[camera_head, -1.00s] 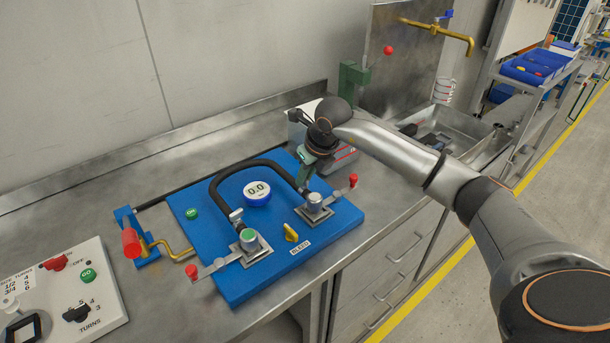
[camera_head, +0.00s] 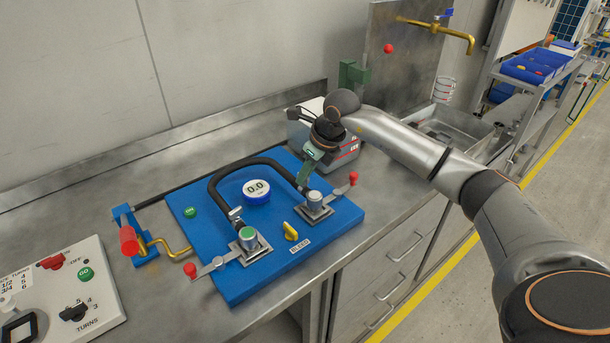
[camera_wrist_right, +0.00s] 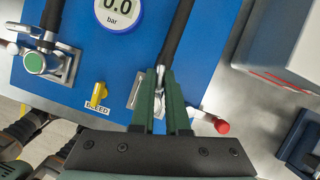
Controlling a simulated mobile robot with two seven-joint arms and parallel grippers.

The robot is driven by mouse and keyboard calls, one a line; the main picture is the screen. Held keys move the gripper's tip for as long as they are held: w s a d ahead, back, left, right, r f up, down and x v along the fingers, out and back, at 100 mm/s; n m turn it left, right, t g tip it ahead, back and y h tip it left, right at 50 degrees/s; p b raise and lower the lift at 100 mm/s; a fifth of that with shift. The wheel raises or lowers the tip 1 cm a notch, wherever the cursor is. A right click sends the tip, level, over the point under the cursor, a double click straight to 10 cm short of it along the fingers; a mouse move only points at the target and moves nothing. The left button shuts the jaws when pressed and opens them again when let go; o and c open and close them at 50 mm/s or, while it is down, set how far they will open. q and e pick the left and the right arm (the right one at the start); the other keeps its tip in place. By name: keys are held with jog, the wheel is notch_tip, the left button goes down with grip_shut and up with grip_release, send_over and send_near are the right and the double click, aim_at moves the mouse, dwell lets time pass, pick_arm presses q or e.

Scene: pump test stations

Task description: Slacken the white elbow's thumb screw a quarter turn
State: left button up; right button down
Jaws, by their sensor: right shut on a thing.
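The white elbow (camera_head: 314,196) sits on a metal plate on the right of the blue board (camera_head: 225,274), at the end of a black hose (camera_head: 215,180). My right gripper (camera_head: 302,187) reaches down beside the elbow, on the hose side. In the right wrist view its two green fingers (camera_wrist_right: 161,80) are closed together on the small metal thumb screw (camera_wrist_right: 160,73), of which only the tip shows. The fingers hide most of the elbow there. A green-capped elbow (camera_head: 248,238) with its own thumb screw (camera_head: 235,213) is at the board's front left. My left gripper is not in view.
A red-tipped lever (camera_head: 353,178) stands close to the right of the white elbow. A yellow bleed knob (camera_head: 290,231) and a round gauge reading 0.0 (camera_head: 257,190) are near. A grey box (camera_head: 350,152) stands behind my right wrist.

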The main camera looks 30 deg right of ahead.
jog(key=n+y, duration=0.1)
jog(key=n, duration=0.2)
jog(key=shift+w+d+n+g, duration=0.1)
jog(key=shift+d+n+g, duration=0.05)
jog(key=shift+n+g, duration=0.2)
jog(key=n+g+y+b, duration=0.1)
jog(key=n, duration=0.2)
jog(key=shift+w+r+n, duration=0.1)
jog(key=shift+n, duration=0.25)
jog(key=n+g, duration=0.1)
jog(key=n, duration=0.2)
jog(key=shift+w+n+y+b, duration=0.1)
jog(key=shift+n+y+b, duration=0.2)
jog(key=shift+y, duration=0.1)
jog(key=shift+n+g+b, duration=0.35)
jog(key=shift+n+g, duration=0.4)
jog(key=shift+n, duration=0.75)
jog(key=c, duration=0.9)
grip_release()
jog(key=shift+d, duration=0.1)
